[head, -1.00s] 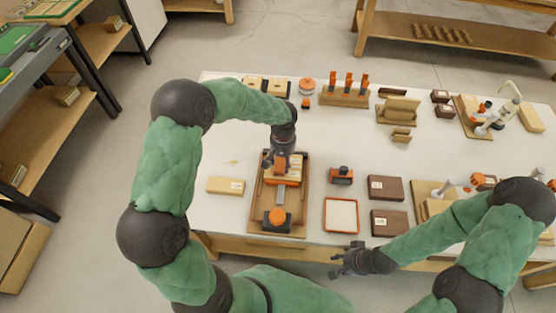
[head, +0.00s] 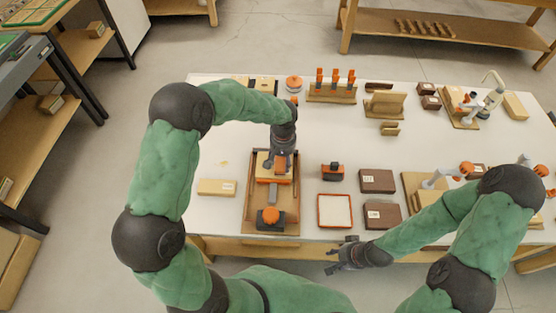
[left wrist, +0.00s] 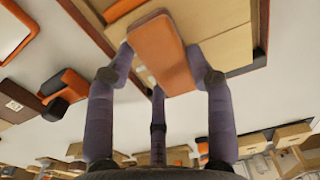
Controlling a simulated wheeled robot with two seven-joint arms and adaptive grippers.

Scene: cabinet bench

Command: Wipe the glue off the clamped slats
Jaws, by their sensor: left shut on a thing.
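My left gripper (head: 280,160) is over the brown tray (head: 250,212) and shut on an orange-brown block (left wrist: 160,48), which shows between its fingers in the left wrist view. Light wood slats (head: 264,162) lie in the tray under the hand, partly hidden by it. A clamp with an orange knob (head: 270,215) stands at the tray's near end, with a grey bar reaching towards the slats. I cannot make out glue on the slats, nor whether the block touches them. My right gripper (head: 338,257) is empty, its fingers spread, off the table's front edge.
A wood block (head: 216,187) lies left of the tray. To the right are an orange-and-black tool (head: 332,172), an orange-rimmed tray (head: 320,211) and brown boxes (head: 377,181). A rack with orange-handled tools (head: 332,95) stands behind. A faint yellowish mark (head: 222,162) is on the table.

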